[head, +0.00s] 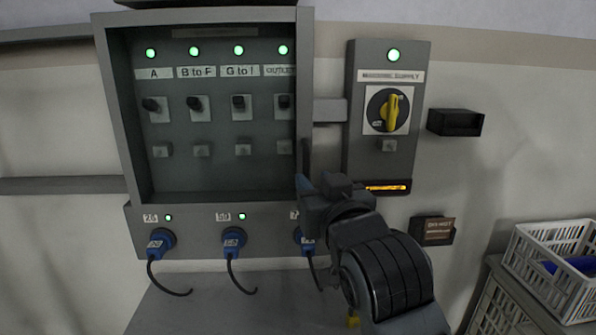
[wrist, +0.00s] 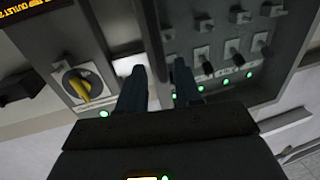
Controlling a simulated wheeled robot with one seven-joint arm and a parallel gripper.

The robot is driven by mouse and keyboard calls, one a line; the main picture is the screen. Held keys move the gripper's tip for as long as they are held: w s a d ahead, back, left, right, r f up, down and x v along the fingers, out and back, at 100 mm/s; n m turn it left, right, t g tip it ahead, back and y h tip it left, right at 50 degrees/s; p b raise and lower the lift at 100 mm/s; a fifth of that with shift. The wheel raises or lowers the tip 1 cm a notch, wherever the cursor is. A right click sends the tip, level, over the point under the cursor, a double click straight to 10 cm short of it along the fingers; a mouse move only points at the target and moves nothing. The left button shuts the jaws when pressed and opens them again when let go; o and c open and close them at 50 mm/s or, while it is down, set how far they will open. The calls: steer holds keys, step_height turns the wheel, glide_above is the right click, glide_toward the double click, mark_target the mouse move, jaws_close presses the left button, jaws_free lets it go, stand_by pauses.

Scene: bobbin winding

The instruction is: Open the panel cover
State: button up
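The grey panel box (head: 119,110) hangs on the wall in the head view, with its row of dark switches in plain sight. A dark piece (head: 205,3) at its top edge may be the cover; I cannot tell. My gripper (head: 304,178) is at the box's lower right edge. In the wrist view its two fingers (wrist: 159,72) are apart, with the box's side wall (wrist: 150,35) showing between them. I cannot tell whether either finger touches the box. My arm hides the box's lower right corner.
A supply box (head: 355,150) with a yellow rotary switch (head: 392,110) stands close right of the panel. Blue plugs (head: 233,242) with hanging cables sit below. A white crate (head: 530,255) stands at far right. Small dark holders (head: 455,122) are on the wall.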

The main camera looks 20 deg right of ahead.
mark_target(307, 173)
steer(key=w, duration=0.4)
steer(key=w+p, duration=0.1)
steer(key=w, duration=0.1)
steer(key=shift+d, duration=0.4)
jaws_close()
